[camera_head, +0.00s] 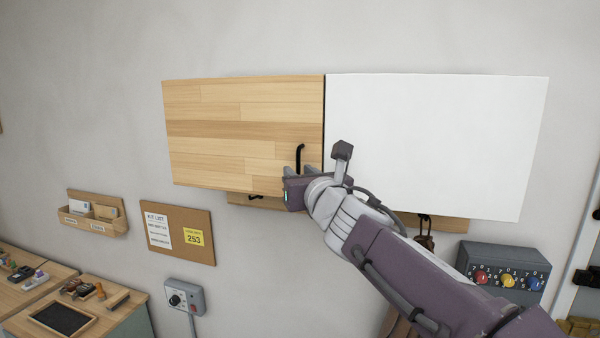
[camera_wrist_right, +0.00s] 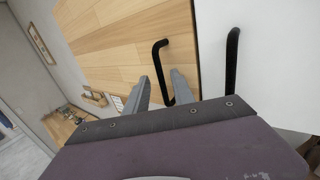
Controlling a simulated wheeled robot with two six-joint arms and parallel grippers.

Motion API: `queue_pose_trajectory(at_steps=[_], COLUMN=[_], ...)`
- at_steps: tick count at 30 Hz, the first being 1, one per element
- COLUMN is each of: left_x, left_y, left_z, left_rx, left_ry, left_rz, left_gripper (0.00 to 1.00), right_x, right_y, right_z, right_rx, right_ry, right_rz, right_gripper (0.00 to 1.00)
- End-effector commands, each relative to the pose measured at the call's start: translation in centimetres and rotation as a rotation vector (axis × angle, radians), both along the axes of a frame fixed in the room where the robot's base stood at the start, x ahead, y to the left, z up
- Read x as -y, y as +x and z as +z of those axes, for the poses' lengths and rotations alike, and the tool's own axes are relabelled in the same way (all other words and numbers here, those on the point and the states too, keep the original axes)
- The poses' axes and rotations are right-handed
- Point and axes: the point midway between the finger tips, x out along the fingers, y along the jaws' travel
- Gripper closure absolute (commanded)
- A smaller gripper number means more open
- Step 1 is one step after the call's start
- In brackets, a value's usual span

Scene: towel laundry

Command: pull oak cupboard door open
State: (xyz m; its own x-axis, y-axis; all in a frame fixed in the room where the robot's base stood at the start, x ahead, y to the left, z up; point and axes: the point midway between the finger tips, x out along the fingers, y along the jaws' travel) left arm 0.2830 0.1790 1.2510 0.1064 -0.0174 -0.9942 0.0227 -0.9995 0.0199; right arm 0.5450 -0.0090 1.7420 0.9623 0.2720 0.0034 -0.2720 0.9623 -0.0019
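The oak cupboard door (camera_head: 240,130) is the left one of two wall cupboard doors and looks closed. Its black bar handle (camera_head: 299,157) is near its lower right corner. My right gripper (camera_head: 298,172) is at the lower part of this handle, fingers pointing at the door. In the right wrist view, the handle (camera_wrist_right: 161,68) shows between the two open fingers (camera_wrist_right: 160,80), closer to the right finger. I cannot tell whether a finger touches it. The handle's lower end is partly hidden by the gripper. My left gripper is not in view.
A white cupboard door (camera_head: 440,140) adjoins on the right; its black handle (camera_wrist_right: 232,62) shows in the wrist view, right of the fingers. A wooden rail (camera_head: 450,223) runs below. A cork board (camera_head: 180,232) and a letter rack (camera_head: 92,215) hang lower left.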

Motion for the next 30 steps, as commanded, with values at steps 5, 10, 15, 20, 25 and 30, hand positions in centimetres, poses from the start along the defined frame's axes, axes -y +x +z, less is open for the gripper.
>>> queue_pose_trajectory(at_steps=[5,10,15,20,25,30], left_x=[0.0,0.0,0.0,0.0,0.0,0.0], left_y=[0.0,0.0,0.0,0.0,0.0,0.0], left_z=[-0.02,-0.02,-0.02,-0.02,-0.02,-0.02], left_rx=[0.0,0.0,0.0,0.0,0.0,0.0], left_ry=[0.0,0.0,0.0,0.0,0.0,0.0], left_rz=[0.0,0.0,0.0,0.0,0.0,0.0], left_gripper=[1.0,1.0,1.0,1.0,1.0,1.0], right_x=[0.01,0.02,0.03,0.03,0.03,0.03], right_y=[-0.01,-0.01,-0.01,-0.02,-0.02,-0.03], right_z=[-0.04,-0.04,-0.05,-0.04,-0.05,-0.05], right_rx=[0.0,-0.001,-0.001,-0.001,-0.001,-0.001], right_ry=[0.0,0.0,0.0,0.0,0.0,0.001], right_rz=[0.0,-0.001,-0.001,-0.001,-0.001,-0.001], right_gripper=[0.76,1.0,1.0,1.0,1.0,1.0])
